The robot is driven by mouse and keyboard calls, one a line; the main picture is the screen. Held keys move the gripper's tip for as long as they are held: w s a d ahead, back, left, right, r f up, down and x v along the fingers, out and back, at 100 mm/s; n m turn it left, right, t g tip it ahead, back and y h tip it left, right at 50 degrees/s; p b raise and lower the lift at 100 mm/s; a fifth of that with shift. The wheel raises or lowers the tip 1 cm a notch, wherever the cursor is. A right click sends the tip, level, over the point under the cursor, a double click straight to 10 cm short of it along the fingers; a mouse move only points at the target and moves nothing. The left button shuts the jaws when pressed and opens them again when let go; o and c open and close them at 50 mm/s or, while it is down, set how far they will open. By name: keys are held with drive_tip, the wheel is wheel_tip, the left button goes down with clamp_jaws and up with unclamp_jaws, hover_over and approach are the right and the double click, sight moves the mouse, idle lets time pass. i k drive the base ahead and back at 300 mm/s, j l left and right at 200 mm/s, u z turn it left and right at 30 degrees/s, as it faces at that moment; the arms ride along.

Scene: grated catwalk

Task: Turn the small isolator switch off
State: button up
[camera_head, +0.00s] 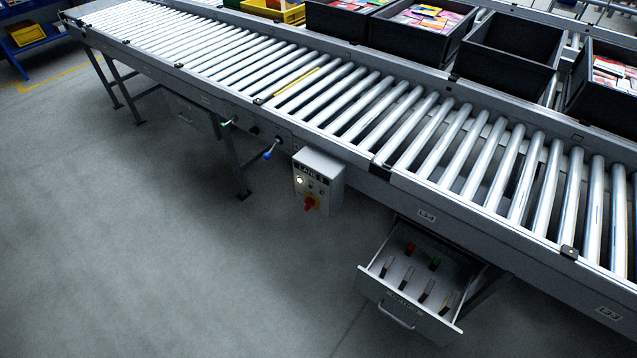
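A grey control box (318,181) hangs on the near side rail of the roller conveyor. My gripper is not in view.
The roller conveyor (340,95) crosses the view. A blue-ended lever (270,152) and a green-ended one (227,123) protrude left of the box. An open drawer (412,318) with small parts juts out at lower right. The floor (150,240) in front is clear.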

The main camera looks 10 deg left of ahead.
sight(309, 202)
drive_tip(key=i+j, duration=0.15)
drive_tip(key=j, duration=0.3)
drive_tip(key=i+j+z, duration=0.15)
drive_tip(key=j, duration=0.25)
drive_tip(key=i+j, duration=0.15)
drive_tip(key=j, duration=0.3)
drive_tip(key=i+j+z, duration=0.1)
drive_tip(key=j, duration=0.35)
drive_tip(key=i+j+z, duration=0.1)
drive_tip(key=j, duration=0.35)
drive_tip(key=i+j, duration=0.1)
drive_tip(key=j, duration=0.35)
drive_tip(key=i+z, duration=0.05)
